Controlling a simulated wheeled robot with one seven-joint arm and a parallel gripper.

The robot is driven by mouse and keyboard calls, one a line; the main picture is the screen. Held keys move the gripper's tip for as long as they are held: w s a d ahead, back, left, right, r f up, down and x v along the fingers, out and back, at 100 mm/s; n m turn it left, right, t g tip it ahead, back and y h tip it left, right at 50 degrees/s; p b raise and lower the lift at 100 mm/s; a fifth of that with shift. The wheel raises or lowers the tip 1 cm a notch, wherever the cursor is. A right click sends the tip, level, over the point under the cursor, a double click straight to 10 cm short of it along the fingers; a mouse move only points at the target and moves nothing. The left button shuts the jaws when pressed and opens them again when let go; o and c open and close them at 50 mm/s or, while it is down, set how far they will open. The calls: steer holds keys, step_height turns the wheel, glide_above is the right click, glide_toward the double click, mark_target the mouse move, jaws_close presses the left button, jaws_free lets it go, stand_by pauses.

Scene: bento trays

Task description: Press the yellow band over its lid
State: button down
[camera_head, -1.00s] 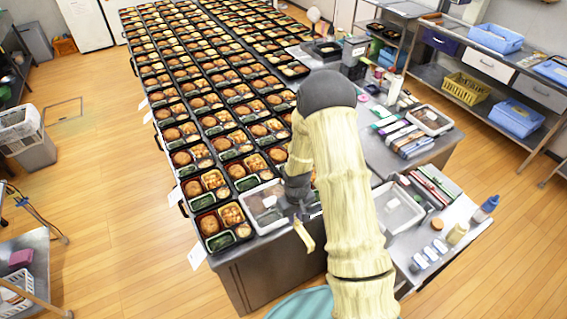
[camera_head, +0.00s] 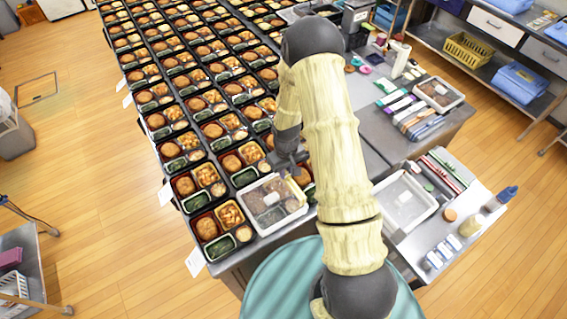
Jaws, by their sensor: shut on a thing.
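My gripper (camera_head: 290,163) points down over the right edge of the bento rows, just behind a pale-rimmed, lidded-looking tray (camera_head: 247,222). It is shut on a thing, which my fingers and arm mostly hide. A pale yellow strip hung at the gripper a second ago, so this is likely the yellow band, though it is not clear now. The tray looks greyish and see-through, with a small white patch on top. I cannot tell whether any band lies around it.
Rows of black bento trays (camera_head: 207,252) fill the long table to the left and back.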

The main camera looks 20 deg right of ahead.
mark_target(286, 179)
steer(key=shift+s, duration=0.2)
steer(key=shift+w+f+b, duration=0.1)
steer(key=shift+f+b, duration=1.5)
steer(key=shift+f, duration=0.95)
steer(key=shift+f+b, duration=0.35)
steer(key=shift+b, duration=0.3)
steer(key=shift+f+b, duration=1.45)
steer(key=shift+f, duration=0.25)
steer(key=c, duration=0.7)
jaws_free()
steer(key=shift+r, duration=0.1)
